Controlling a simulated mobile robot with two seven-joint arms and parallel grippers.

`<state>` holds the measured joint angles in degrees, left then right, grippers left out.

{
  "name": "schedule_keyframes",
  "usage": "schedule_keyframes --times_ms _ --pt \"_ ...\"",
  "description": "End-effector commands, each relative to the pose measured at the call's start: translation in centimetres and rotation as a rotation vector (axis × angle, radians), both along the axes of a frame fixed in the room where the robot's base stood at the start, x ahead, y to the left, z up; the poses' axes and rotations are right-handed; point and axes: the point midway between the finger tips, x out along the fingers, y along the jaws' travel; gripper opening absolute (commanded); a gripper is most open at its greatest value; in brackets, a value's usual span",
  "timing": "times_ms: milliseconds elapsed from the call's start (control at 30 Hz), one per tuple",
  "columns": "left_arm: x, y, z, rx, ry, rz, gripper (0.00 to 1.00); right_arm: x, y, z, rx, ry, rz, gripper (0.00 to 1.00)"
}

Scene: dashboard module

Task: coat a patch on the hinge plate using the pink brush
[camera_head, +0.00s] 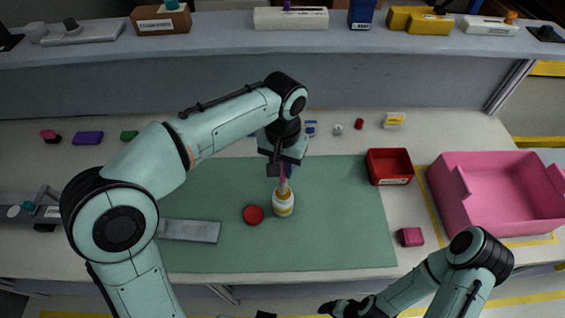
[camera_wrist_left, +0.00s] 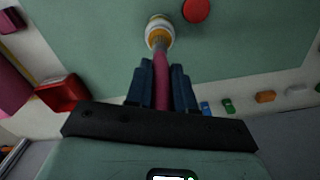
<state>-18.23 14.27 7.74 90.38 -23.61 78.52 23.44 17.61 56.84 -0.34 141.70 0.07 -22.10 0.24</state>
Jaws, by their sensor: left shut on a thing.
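My left gripper (camera_head: 283,172) is shut on the pink brush (camera_head: 283,178), which points down. In the left wrist view, the brush's pink handle (camera_wrist_left: 161,92) sits between the blue fingers (camera_wrist_left: 161,80). Its tip end meets the mouth of a white and yellow bottle (camera_head: 284,203), also in the wrist view (camera_wrist_left: 159,28); I cannot tell how deep it is. A flat grey plate (camera_head: 188,230), likely the hinge plate, lies on the green mat, left of the bottle. My right gripper (camera_head: 344,308) is low at the bottom edge, dark and partly cut off.
A round red cap (camera_head: 253,214) lies left of the bottle, on the green mat (camera_head: 340,240). A red bin (camera_head: 390,167) and a large pink bin (camera_head: 497,195) stand right. A pink block (camera_head: 410,237) lies near the front. Small parts line the back; the mat's right side is clear.

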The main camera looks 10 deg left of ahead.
Motion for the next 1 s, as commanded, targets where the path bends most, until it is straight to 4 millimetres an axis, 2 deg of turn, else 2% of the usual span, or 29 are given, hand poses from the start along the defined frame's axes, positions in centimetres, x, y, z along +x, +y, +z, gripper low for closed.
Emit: schedule_keyframes --times_ms 1000 --pt "0.02 0.0 -0.39 0.0 0.0 0.0 0.0 -0.13 0.0 -0.19 0.0 0.001 0.0 0.84"
